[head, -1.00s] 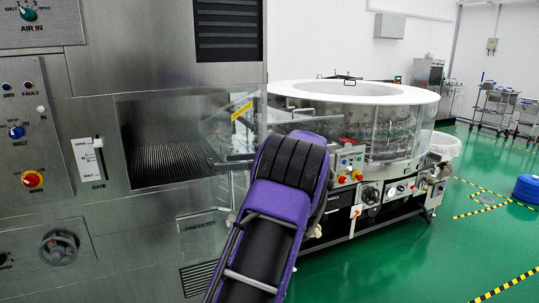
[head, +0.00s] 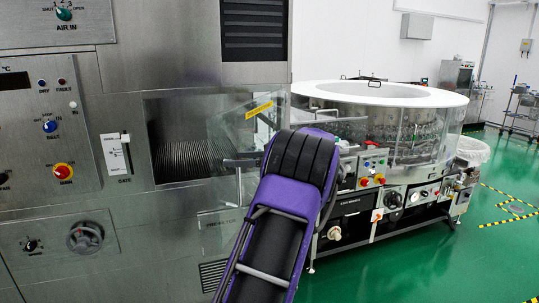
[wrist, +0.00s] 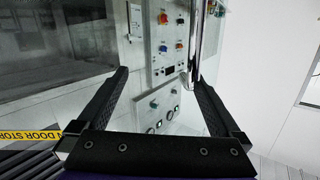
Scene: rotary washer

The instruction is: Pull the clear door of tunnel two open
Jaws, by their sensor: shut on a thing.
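The clear door (head: 238,132) is a see-through panel with a yellow label (head: 258,111). In the head view it stands out at an angle in front of the right part of the dark tunnel opening (head: 178,150). Its metal handle bar (head: 240,162) runs toward my gripper, which my purple arm largely hides there. In the wrist view my gripper (wrist: 160,80) has its two black fingers well apart, with a shiny bar (wrist: 195,40) at the right fingertip. My gripper is shut on the door handle, though the contact itself is hard to see.
A steel control panel with knobs (head: 50,126) and a gate lever (head: 115,153) is left of the opening. A round washer with a white rim (head: 350,93) stands behind my arm to the right. Green floor (head: 440,265) is free at the right.

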